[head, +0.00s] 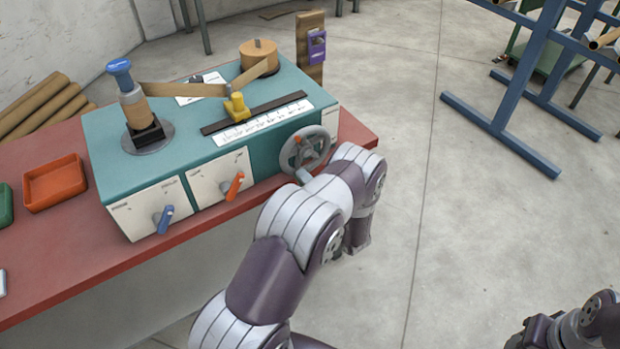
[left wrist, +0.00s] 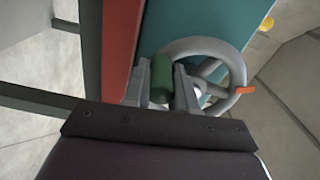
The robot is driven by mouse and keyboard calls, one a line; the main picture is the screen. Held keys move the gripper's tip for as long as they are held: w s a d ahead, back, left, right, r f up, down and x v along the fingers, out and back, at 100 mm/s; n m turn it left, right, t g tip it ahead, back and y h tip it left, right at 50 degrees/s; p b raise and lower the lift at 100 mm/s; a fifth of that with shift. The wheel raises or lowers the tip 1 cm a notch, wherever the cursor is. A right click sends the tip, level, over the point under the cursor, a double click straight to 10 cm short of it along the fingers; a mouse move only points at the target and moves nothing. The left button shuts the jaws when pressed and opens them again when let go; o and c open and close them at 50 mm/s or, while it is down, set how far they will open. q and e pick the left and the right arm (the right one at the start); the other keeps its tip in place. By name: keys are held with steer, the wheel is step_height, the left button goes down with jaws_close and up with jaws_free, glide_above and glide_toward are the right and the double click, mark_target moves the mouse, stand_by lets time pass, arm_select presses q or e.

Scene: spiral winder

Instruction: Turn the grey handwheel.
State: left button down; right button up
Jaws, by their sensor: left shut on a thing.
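The grey handwheel (head: 305,148) is mounted on the right end of the teal machine (head: 205,155). It also shows in the left wrist view (left wrist: 240,72), with its spokes and rim to the right of my fingers. My left gripper (left wrist: 161,80) is shut on the wheel's green handle (left wrist: 161,78), with one grey finger on each side of it. An orange tab (left wrist: 246,89) shows at the wheel's rim. In the head view my left arm hides the gripper and the handle. Only links of my right arm show at the bottom right.
The machine stands on a red-topped bench (head: 60,270). Its front has a blue lever (head: 164,219) and an orange lever (head: 234,186). A red tray (head: 54,183) is at the left. A blue rack (head: 510,90) stands at the right. The floor between rack and bench is clear.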

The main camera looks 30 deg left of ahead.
arm_select(q)
steer(key=shift+s+a+r+m, duration=0.15)
steer(key=shift+s+r+m, duration=0.25)
steer(key=shift+m, duration=0.5)
steer(key=shift+f, duration=0.1)
steer(key=c, duration=0.9)
jaws_free()
steer(key=b+v, duration=0.1)
steer(key=v, duration=1.1)
steer(key=shift+s+d, duration=0.25)
steer(key=shift+d, duration=0.1)
